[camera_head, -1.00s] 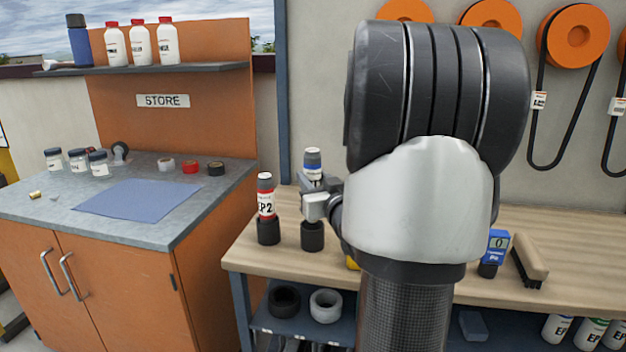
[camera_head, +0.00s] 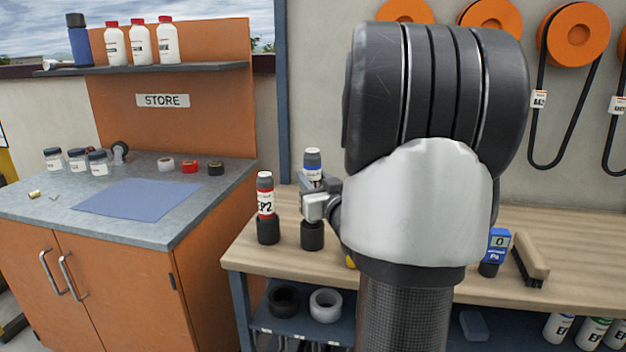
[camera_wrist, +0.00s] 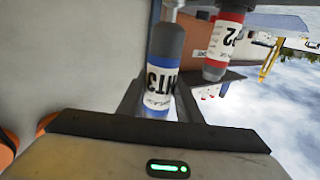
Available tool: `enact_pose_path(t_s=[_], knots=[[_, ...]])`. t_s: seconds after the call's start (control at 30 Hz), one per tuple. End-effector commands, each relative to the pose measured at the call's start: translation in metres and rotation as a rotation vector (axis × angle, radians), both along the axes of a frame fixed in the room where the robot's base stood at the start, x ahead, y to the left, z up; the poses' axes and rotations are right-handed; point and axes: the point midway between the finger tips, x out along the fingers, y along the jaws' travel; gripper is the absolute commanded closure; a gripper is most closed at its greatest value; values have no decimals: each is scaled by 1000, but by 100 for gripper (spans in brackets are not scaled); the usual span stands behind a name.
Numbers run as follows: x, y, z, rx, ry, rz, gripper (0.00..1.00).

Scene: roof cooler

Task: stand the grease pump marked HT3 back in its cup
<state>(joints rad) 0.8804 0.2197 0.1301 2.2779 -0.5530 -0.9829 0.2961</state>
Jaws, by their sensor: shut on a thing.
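The HT3 grease pump (camera_head: 312,163) has a dark cap and a blue band. It looks upright over a black cup (camera_head: 312,236) near the workbench's left end. My gripper (camera_head: 316,206) is shut on the pump and hides its lower part, so I cannot tell whether its foot is seated in the cup. In the wrist view, which is upside down, the HT3 label shows on the pump (camera_wrist: 161,80) between blue bands, with my gripper's fingers (camera_wrist: 157,108) around it.
A red-banded EP2 pump (camera_head: 265,200) stands in its own black cup (camera_head: 268,231) close on the left. My arm hides the bench's middle. A blue gauge (camera_head: 498,243) and a brush (camera_head: 530,260) lie to the right. The STORE counter (camera_head: 215,195) is further left.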

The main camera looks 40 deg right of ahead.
Motion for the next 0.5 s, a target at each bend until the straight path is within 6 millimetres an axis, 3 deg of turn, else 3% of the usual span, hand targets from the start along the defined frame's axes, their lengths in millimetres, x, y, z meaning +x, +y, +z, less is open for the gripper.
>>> enact_pose_path(t_s=[0.5], knots=[[0, 0, -20, -2, -3, 1, 100]])
